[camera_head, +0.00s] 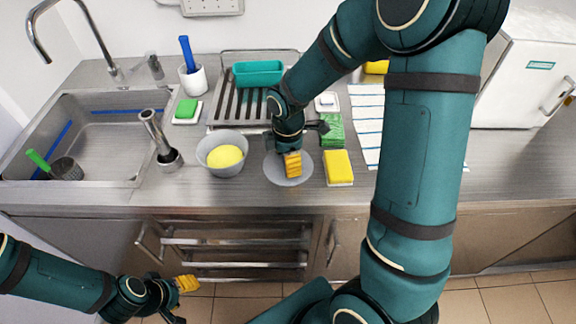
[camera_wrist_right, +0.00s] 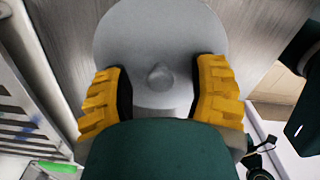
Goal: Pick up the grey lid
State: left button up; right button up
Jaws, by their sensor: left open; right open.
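The grey lid (camera_head: 273,168) is a flat round disc lying on the steel counter, between the grey bowl with yellow contents and the yellow sponge. In the right wrist view the lid (camera_wrist_right: 160,28) fills the upper middle, with a small knob (camera_wrist_right: 160,76) at its centre. My right gripper (camera_head: 291,166) is over the lid and partly hides it in the head view. Its yellow-padded fingers (camera_wrist_right: 162,88) are open, one on each side of the knob and apart from it. My left gripper (camera_head: 186,299) is low in front of the cabinet, away from the counter, with nothing seen in it.
The grey bowl (camera_head: 212,169) stands left of the lid. The yellow sponge (camera_head: 339,167) and a green pad (camera_head: 332,130) lie to its right. A dish rack (camera_head: 225,108) is behind, and the sink (camera_head: 105,135) is at the left. A striped towel (camera_head: 366,140) lies further right.

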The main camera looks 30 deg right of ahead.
grip_shut()
dwell(0.3)
